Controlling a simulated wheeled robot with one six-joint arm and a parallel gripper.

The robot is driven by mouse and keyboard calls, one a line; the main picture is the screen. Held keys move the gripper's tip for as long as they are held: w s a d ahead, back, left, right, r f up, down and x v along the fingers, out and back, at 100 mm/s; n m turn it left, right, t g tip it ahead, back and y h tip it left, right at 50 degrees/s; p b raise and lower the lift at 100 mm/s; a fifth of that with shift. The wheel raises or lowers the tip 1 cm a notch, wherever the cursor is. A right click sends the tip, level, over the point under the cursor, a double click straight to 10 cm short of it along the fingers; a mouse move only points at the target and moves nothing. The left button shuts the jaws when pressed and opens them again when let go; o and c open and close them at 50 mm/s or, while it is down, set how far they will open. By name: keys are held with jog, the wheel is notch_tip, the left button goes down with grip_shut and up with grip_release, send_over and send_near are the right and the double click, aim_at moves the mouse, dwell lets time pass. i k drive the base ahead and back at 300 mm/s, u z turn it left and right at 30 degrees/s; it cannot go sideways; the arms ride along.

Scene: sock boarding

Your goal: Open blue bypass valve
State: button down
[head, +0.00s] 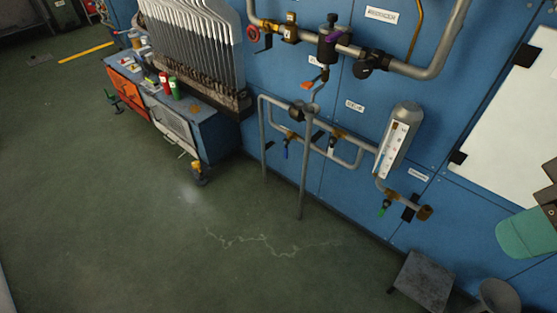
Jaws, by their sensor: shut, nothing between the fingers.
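A small blue lever handle (286,152) hangs straight down below a brass-coloured fitting on the lower pipe loop (318,152). The pipe there runs on a slant across the picture, so the handle lies across it. My gripper is not in view, and nothing of mine touches the blue handle.
Other valves nearby have a red wheel (253,36), a purple handle (336,38), an orange handle (307,86) and a green handle (382,210). A workbench (170,108) stands left. The green floor (150,230) in front is clear.

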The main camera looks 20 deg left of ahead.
aim_at(287, 142)
jog(key=u, duration=0.9)
jog(key=i, duration=1.05)
jog(key=k, duration=1.25)
jog(key=u, duration=0.55)
jog(key=i, duration=1.1)
jog(key=z, duration=0.4)
